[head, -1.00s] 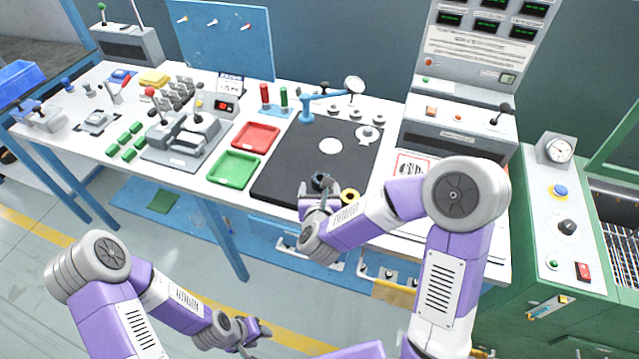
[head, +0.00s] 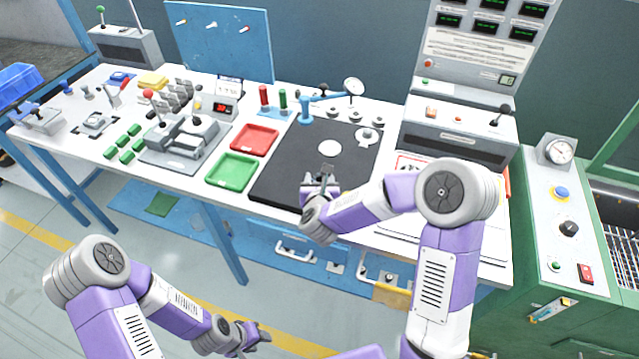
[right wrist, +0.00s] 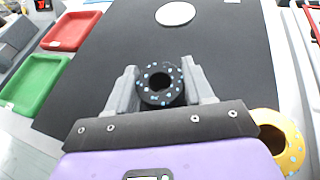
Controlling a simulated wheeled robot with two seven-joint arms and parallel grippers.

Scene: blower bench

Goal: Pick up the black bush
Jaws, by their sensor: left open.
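The black bush (right wrist: 160,84), a dark ring with pale blue specks and a centre hole, is between the two fingers of my right gripper (right wrist: 160,80) in the right wrist view. The fingers flank it closely on both sides; I cannot tell whether they press on it. In the head view my right gripper (head: 326,178) is low over the front of the black mat (head: 285,165), and the bush cannot be made out there. My left gripper (head: 254,340) is open and empty, low in front of the bench.
A yellow bush (right wrist: 280,138) lies right of my right gripper in the right wrist view. Green (head: 232,171) and red (head: 255,139) trays stand left of the mat. The mat's middle is mostly clear.

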